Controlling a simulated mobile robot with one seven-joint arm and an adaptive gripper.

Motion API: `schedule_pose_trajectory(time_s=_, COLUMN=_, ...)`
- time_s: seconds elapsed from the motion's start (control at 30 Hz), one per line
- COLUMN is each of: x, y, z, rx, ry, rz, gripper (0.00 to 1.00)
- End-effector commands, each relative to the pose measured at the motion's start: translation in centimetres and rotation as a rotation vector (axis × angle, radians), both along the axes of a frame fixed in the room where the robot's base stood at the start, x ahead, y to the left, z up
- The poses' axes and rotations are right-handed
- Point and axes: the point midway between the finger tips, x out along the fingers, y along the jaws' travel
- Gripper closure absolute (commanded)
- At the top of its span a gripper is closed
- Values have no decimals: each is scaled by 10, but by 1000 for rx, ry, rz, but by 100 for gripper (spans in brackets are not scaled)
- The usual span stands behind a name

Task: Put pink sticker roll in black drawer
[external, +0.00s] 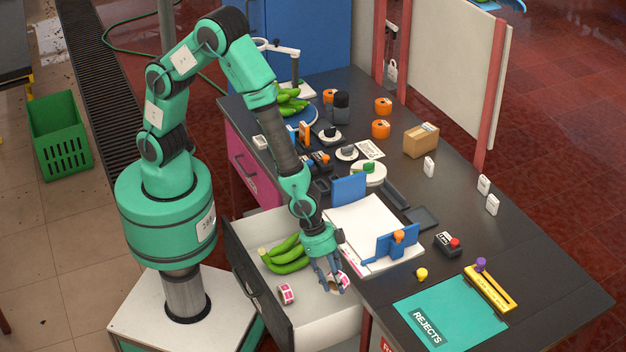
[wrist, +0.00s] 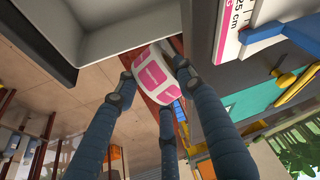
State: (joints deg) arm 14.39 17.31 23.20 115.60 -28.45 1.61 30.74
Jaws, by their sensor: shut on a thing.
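The black drawer (external: 251,286) is pulled open from the near side of the table; its front is black and its inside pale. A pink-and-white sticker roll (external: 287,293) lies inside near its front. My gripper (external: 335,287) points down over the drawer's right part, by the table edge. It is shut on another pink-and-white sticker roll (wrist: 157,78), which the fingers partly hide in the external view. The wrist view shows this roll between three dark fingers, with a pale drawer corner (wrist: 105,28) beside it. The roll's exact height above the drawer floor is unclear.
Green bananas (external: 287,256) lie in the drawer, left of my gripper. A paper stack (external: 362,232) and a blue holder (external: 397,246) stand on the table close to my wrist. A teal rejects mat (external: 447,303) lies to the right. A pink drawer front (external: 250,172) is farther left.

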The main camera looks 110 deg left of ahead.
Motion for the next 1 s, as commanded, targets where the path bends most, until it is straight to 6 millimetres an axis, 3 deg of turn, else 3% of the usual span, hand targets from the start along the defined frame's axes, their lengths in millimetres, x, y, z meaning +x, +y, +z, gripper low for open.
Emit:
schedule_pose_trajectory(time_s=0.63, x=-6, y=4, z=-13, rx=1, ry=2, rz=76, gripper=89)
schedule_pose_trajectory(time_s=1.0, x=-29, y=23, z=-48, rx=4, ry=5, rz=321, gripper=89)
